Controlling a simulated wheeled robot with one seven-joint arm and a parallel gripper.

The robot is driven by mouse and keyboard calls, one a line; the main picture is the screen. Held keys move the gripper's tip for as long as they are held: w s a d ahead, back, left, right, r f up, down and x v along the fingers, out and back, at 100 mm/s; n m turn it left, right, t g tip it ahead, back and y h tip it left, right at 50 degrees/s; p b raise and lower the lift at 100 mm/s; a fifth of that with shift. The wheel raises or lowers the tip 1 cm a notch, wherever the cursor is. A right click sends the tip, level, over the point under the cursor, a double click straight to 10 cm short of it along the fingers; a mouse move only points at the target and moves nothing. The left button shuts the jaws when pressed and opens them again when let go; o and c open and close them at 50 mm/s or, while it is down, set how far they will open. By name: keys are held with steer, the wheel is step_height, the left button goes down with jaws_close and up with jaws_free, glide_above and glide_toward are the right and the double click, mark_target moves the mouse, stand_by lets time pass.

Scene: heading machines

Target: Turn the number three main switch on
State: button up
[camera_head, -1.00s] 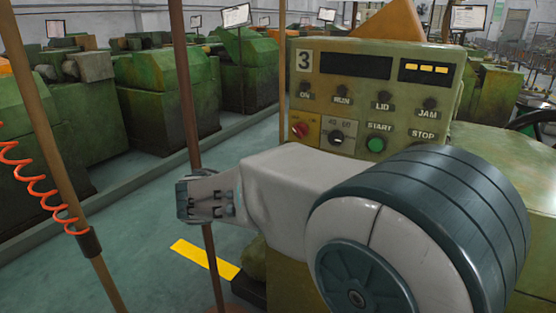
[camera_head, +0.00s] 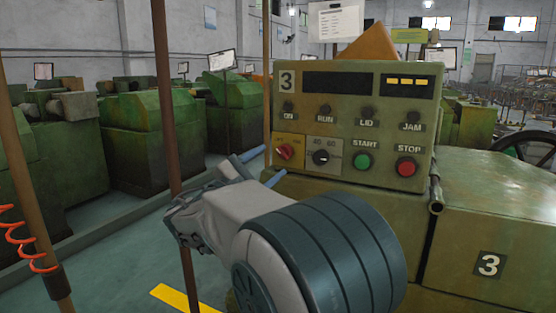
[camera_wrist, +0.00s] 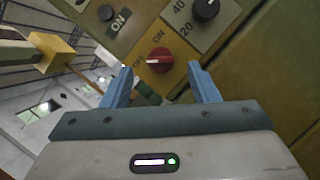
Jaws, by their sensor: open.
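The main switch (camera_head: 284,152) is a red knob on a yellow plate, low on the left of the panel marked 3. It also shows in the wrist view (camera_wrist: 159,60), with ON above it and OFF to its left. Its pale mark seems to lie toward OFF. My gripper (camera_head: 262,166) is open and empty, its two blue fingers pointing at the panel just left of and below the knob. In the wrist view my gripper (camera_wrist: 161,70) has the knob between and beyond its fingertips. Contact does not show.
A dark selector knob (camera_head: 320,157), a green START button (camera_head: 362,160) and a red STOP button (camera_head: 406,166) sit right of the switch. Green machines (camera_head: 150,145) line the left; floor shows between.

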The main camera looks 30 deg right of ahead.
mark_target(281, 154)
steer(key=shift+x, duration=2.15)
steer(key=c, duration=1)
